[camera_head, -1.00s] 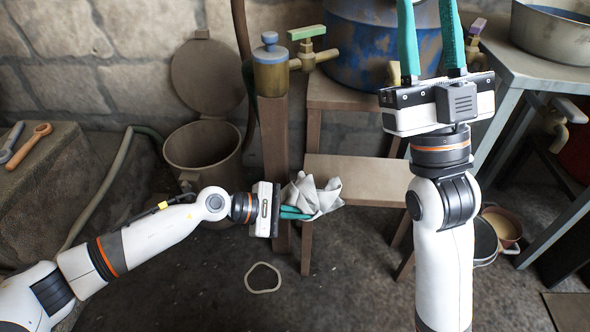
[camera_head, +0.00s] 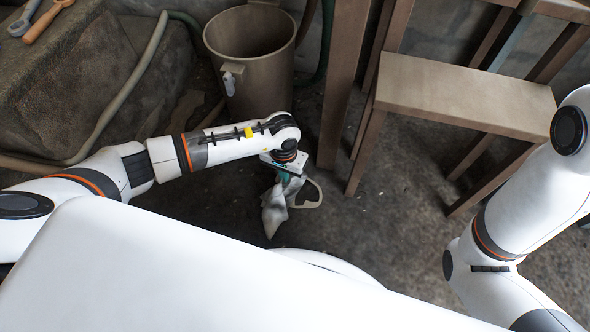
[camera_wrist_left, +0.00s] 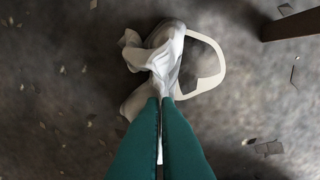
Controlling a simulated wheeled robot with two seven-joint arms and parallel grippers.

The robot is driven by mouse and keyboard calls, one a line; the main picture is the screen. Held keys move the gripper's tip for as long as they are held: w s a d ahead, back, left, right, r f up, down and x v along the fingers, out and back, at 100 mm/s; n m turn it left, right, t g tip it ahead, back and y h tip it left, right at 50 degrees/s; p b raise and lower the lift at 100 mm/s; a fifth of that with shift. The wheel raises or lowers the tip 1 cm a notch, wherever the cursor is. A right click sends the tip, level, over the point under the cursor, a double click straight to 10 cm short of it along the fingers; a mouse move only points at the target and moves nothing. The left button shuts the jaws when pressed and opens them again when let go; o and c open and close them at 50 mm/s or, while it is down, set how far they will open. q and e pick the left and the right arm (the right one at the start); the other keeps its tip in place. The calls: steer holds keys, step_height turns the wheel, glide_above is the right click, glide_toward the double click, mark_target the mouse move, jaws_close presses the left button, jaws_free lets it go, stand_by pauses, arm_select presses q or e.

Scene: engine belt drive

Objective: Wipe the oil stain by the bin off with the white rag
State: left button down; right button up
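My left gripper (camera_head: 284,176) points down near the floor and is shut on the white rag (camera_head: 272,208). In the left wrist view the teal fingers (camera_wrist_left: 162,105) are close together on the crumpled rag (camera_wrist_left: 160,60), which hangs at or just above the floor; contact is unclear. A pale ring (camera_wrist_left: 220,74) lies on the floor beside and partly under the rag, and also shows in the head view (camera_head: 319,196). The floor inside it looks grey; I cannot make out a distinct oil stain. The bin (camera_head: 254,65) stands behind the gripper. My right gripper is out of frame.
A wooden stool (camera_head: 465,95) and a wooden post (camera_head: 343,85) stand right of the bin. Floor between rag and stool is clear.

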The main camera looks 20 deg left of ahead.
arm_select(q)
steer(key=b, duration=0.7)
glide_above(286, 195)
step_height(286, 195, down, 8)
steer(key=shift+f, duration=0.2)
steer(key=shift+r+p, duration=0.1)
steer(key=shift+p, duration=0.2)
steer(key=c, duration=0.6)
jaws_free()
steer(key=shift+f+b, duration=1.05)
steer(key=shift+f, duration=0.1)
steer(key=shift+r, duration=0.15)
steer(key=shift+c, duration=0.8)
jaws_close()
